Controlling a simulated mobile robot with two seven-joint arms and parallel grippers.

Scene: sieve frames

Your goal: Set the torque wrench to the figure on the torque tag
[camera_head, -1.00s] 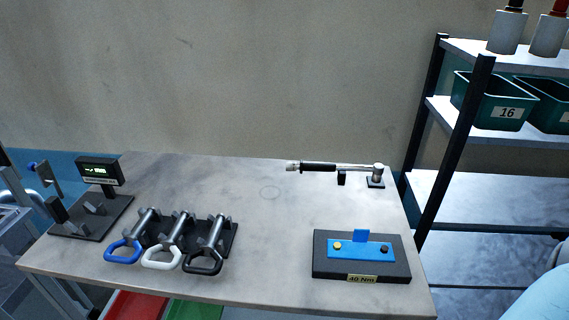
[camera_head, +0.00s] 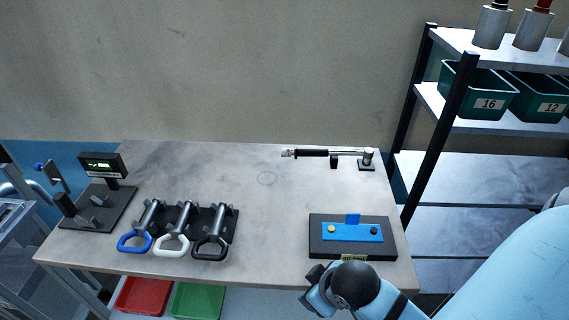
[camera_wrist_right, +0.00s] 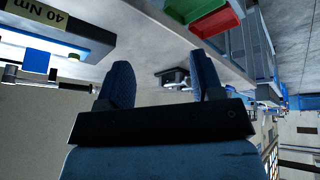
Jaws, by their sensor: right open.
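The torque wrench (camera_head: 325,153) lies level near the table's back edge, its black handle to the left and its silver head at a small stand (camera_head: 367,160). The torque tag (camera_head: 354,257) is a yellow label on the front of a dark block (camera_head: 318,245). It reads 40 Nm in the right wrist view (camera_wrist_right: 45,12). My right gripper (camera_head: 318,292) is at the table's front edge, just in front of the block and partly over the tag. In the right wrist view its two blue fingers (camera_wrist_right: 163,82) are apart with nothing between them. My left gripper is out of view.
A blue plate (camera_head: 350,232) with yellow and black knobs sits on the block. A rack with blue, white and black handles (camera_head: 185,220) and a display stand (camera_head: 102,165) are at left. Shelves (camera_head: 460,175) stand at right. The table's middle is clear.

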